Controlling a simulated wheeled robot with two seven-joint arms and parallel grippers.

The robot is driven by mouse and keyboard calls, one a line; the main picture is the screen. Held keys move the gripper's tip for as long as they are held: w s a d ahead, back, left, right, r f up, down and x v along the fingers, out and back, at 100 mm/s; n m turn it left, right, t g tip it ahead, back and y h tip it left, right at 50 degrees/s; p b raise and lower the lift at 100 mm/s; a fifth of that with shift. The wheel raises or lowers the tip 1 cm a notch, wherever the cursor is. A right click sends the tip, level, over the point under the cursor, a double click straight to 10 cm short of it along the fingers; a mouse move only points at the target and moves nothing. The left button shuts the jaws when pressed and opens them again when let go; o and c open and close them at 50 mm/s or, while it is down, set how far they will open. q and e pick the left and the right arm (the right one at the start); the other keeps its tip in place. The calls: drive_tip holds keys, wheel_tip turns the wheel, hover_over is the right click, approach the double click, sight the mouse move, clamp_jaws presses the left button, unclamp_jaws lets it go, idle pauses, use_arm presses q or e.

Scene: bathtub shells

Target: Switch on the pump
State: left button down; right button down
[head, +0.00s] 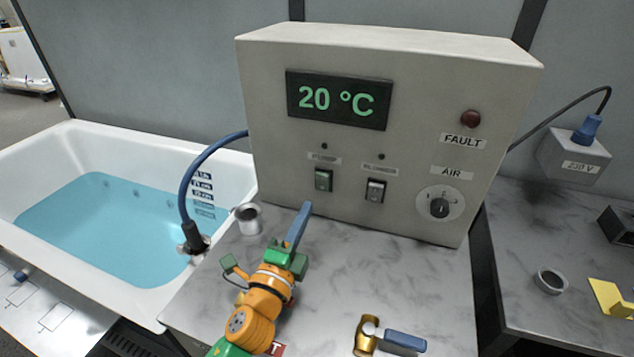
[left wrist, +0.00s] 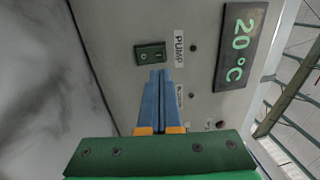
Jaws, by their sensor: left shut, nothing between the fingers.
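The pump switch (head: 323,180) is a small green rocker on the front of the grey control box (head: 420,120). In the left wrist view the switch (left wrist: 150,54) sits beside the PUMP label (left wrist: 179,48). Which way its rocker is tilted I cannot tell. The small lamp (head: 324,146) above it is dark. My left gripper (head: 307,206) is shut and empty, its blue fingers pointing at the box just below the switch. In the left wrist view its fingertips (left wrist: 158,72) appear close to the switch; contact is not clear.
A second switch (head: 375,190) and an AIR knob (head: 439,207) are to the right. The display (head: 340,99) reads 20 °C. The FAULT lamp (head: 470,118) is dark red. A metal cup (head: 248,218), a hammer (head: 390,338) and a water-filled tub (head: 120,225) are nearby.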

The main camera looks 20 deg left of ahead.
sight(322, 177)
use_arm(q)
drive_tip(key=w, duration=0.5)
drive_tip(key=w+r, duration=0.1)
drive_tip(key=w, duration=0.1)
drive_tip(key=shift+w+d+p, duration=0.15)
drive_tip(key=shift+w+p, duration=0.1)
drive_tip(key=shift+p, duration=0.15)
use_arm(e)
drive_tip(key=shift+r, duration=0.6)
use_arm(q)
drive_tip(key=shift+w+r, duration=0.15)
drive_tip(key=shift+r, duration=0.1)
use_arm(e)
drive_tip(key=shift+w, duration=0.1)
drive_tip(key=shift+r, duration=0.1)
